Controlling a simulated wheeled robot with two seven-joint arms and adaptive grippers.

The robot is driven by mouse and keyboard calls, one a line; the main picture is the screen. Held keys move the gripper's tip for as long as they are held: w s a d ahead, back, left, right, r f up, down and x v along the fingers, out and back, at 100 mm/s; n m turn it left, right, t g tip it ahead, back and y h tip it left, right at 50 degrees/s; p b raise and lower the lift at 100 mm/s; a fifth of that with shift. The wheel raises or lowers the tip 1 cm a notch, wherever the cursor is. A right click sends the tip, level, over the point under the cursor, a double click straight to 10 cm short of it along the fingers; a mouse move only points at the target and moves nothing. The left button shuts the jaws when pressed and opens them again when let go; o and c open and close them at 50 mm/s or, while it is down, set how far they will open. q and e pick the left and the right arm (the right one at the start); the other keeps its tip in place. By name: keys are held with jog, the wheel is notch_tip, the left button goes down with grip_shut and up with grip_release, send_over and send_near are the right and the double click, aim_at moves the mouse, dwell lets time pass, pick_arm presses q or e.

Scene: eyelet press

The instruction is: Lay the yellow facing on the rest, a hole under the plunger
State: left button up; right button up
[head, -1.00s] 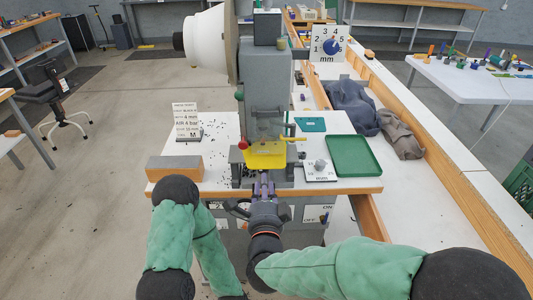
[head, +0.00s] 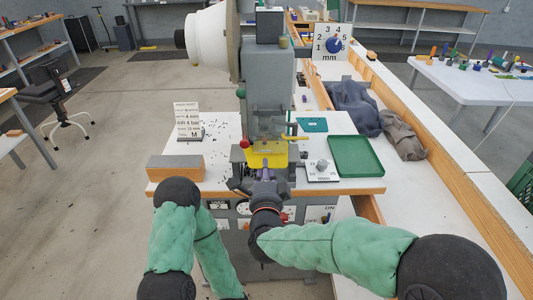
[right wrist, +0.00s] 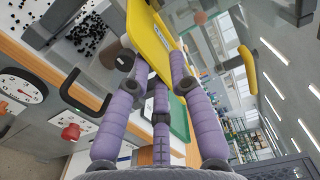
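The yellow facing (head: 267,157) is at the front of the grey press (head: 266,85), below its head, and covers most of what is beneath it. The rest and the plunger tip cannot be made out clearly, nor can the facing's hole. My right gripper (head: 265,176) reaches in from the front at the facing's near edge. In the right wrist view its purple fingers (right wrist: 158,75) close on both sides of the edge of the yellow facing (right wrist: 150,32), pinching it.
A red-knobbed lever (head: 244,143) stands left of the facing. A wooden-sided block (head: 175,169) and a settings sign (head: 187,120) are on the table's left. A dial plate (head: 319,170) and an empty green tray (head: 356,156) are on the right. Small black eyelets lie scattered.

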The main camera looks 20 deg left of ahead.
aim_at(251, 157)
grip_shut()
jog(key=shift+s+r, duration=0.1)
jog(key=shift+s, duration=0.05)
jog(key=shift+a+b, duration=0.1)
jog(key=shift+b, duration=0.2)
dwell(0.5)
jog(key=shift+s+a+b, duration=0.2)
jog(key=shift+a+b, duration=0.05)
jog(key=shift+a, duration=0.65)
jog(key=shift+s+a+b, duration=0.15)
jog(key=shift+a+b, duration=0.05)
jog(key=shift+a, duration=0.65)
dwell(1.2)
jog(key=o, duration=0.6)
grip_release()
